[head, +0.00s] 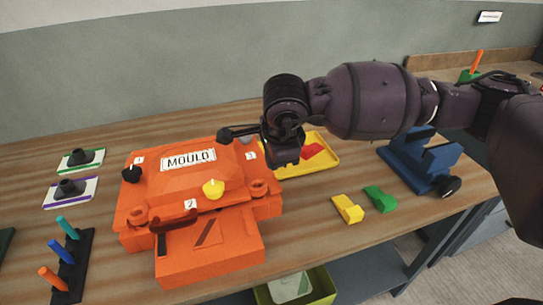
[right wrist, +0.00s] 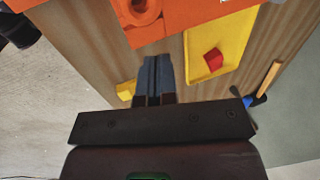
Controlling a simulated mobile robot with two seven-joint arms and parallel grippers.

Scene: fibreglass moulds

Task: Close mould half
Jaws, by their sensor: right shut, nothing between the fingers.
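The orange mould (head: 215,172) sits on the wooden bench in the head view, its labelled upper part lying over a lower orange body. I cannot tell whether the two parts meet fully. An orange block with a dark red handle (head: 175,232) juts out at the front. My right gripper (head: 285,160) hangs at the mould's back right side. In the right wrist view, its fingers (right wrist: 155,65) are shut and empty, close to the mould's edge (right wrist: 170,25). My left gripper is out of view.
A yellow tray (head: 325,162) with a red piece lies behind my right gripper. Yellow (head: 347,208) and green (head: 380,198) blocks lie to the right, before a blue stand (head: 415,165). A black rack (head: 75,265) with coloured pegs stands at the left.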

